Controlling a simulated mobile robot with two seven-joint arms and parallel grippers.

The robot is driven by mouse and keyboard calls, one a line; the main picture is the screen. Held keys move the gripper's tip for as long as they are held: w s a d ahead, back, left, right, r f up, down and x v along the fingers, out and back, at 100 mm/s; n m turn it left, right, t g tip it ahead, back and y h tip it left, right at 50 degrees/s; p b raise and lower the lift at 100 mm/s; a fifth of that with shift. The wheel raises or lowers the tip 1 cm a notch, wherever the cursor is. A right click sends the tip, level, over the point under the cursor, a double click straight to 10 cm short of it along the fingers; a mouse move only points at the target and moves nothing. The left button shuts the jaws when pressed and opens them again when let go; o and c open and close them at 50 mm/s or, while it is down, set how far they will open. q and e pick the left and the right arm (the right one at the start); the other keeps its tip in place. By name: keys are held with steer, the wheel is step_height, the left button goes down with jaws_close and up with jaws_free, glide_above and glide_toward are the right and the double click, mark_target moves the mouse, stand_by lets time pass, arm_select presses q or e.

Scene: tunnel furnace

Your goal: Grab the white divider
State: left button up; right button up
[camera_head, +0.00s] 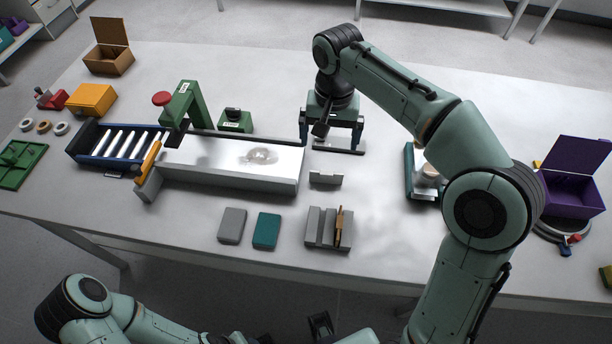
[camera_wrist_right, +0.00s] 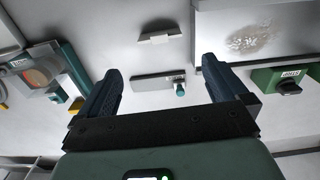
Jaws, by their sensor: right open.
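A small pale plate (camera_head: 325,178), the likely white divider, stands on the table just right of the white conveyor's end. It also shows in the right wrist view (camera_wrist_right: 160,36), beyond the fingertips. A second, flatter pale bar (camera_head: 350,151) with a teal knob lies below my right gripper (camera_head: 331,140). In the right wrist view this bar (camera_wrist_right: 150,82) appears between the spread fingers. My right gripper is open, empty and above the table, apart from the small plate. My left gripper is at most partly visible at the bottom edge, and its jaws are unclear.
The conveyor (camera_head: 225,181) is to the left, with a green stand (camera_head: 187,112) over it. A grey slotted block (camera_head: 318,238) holds a brown piece near the front edge. Grey (camera_head: 232,225) and teal (camera_head: 267,231) blocks lie beside it. A purple box (camera_head: 572,196) stands far right.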

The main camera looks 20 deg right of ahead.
steer(key=b, duration=0.2)
glide_above(327, 173)
step_height(327, 173, down, 7)
steer(key=shift+s+f, duration=0.1)
steer(key=shift+w+f, duration=0.2)
steer(key=shift+f, duration=2.7)
steer(key=c, duration=0.7)
